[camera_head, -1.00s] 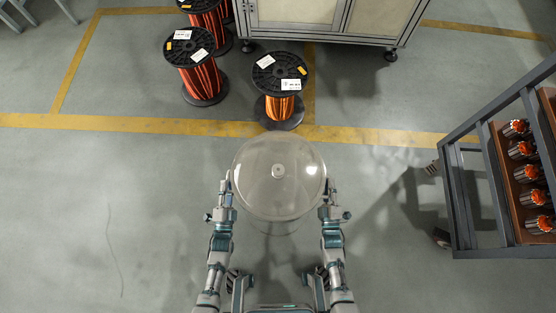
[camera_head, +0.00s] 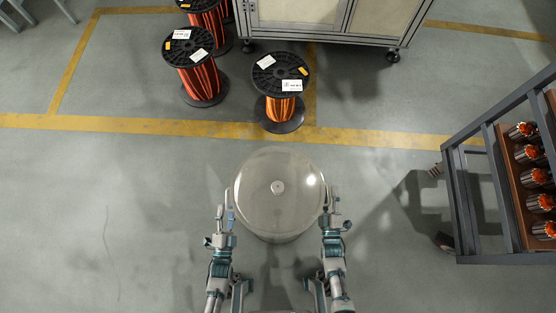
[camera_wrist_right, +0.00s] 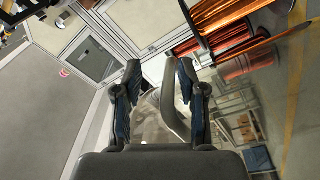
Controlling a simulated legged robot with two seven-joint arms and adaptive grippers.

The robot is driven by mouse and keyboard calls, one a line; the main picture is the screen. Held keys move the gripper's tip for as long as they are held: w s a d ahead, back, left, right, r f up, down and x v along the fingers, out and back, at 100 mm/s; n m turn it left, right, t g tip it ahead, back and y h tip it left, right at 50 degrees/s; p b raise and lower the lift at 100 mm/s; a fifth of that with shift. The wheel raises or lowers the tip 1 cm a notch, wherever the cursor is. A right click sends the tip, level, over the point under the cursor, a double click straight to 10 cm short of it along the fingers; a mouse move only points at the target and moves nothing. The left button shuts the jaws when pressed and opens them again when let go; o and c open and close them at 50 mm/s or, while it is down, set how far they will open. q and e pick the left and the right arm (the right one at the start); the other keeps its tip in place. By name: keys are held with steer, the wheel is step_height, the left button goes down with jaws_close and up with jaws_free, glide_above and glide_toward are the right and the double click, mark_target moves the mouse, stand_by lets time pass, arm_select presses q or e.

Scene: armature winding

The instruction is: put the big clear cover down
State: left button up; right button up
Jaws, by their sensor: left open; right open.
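The big clear cover (camera_head: 278,215) is a round transparent dome with a small knob on top, upright over the bare floor in front of me. Whether its rim rests on the floor is hard to tell. My left gripper (camera_head: 226,212) is open at its left side, with a small gap to it. My right gripper (camera_head: 332,202) is open close by its right side; contact is unclear. In the right wrist view, the spread fingers of my right gripper (camera_wrist_right: 155,82) show with part of the clear cover (camera_wrist_right: 150,122) visible between and behind them.
A grey rack (camera_head: 462,200) with several armatures is at right. Floor at left is clear.

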steer(key=shift+s, duration=0.2)
arm_select(q)
steer(key=s, duration=0.6)
steer(key=shift+a+f, duration=0.15)
steer(key=shift+f, duration=0.15)
arm_select(e)
steer(key=s+f, duration=0.1)
steer(key=s, duration=1)
steer(key=shift+s+a+f, duration=0.15)
steer(key=shift+s, duration=0.15)
